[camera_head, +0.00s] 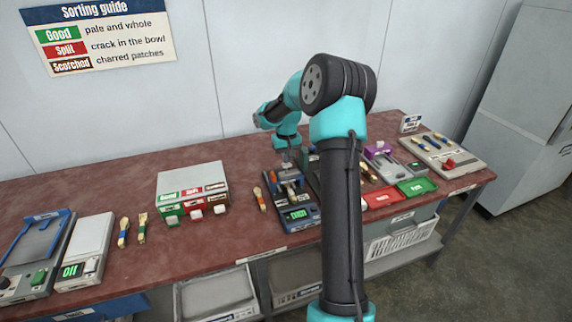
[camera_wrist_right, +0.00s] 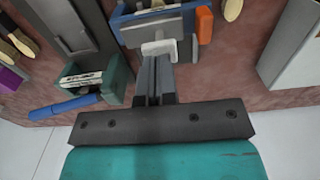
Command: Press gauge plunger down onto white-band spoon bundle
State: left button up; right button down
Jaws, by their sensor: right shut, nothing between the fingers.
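The gauge (camera_head: 300,213), a dark blue-grey device with a lit green display, stands mid-table. My right gripper (camera_head: 286,163) points down over its far part. In the right wrist view the gripper (camera_wrist_right: 158,72) is shut and empty, its tips at a white plunger piece (camera_wrist_right: 160,48) on the blue gauge frame (camera_wrist_right: 128,28). The tips look very near or touching the plunger; I cannot tell which. Something pale lies inside the frame behind the plunger, mostly hidden, so I cannot make out a white-band bundle there. My left gripper is not in view.
A spoon bundle (camera_head: 261,199) lies just left of the gauge. A grey box with coloured buttons (camera_head: 192,182) stands further left, then loose spoons (camera_head: 142,227) and a scale (camera_head: 88,247). Red and green trays (camera_head: 417,187) lie right.

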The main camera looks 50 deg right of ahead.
jog(key=shift+f, duration=1.2)
dwell(0.7)
jog(key=shift+r, duration=3.5)
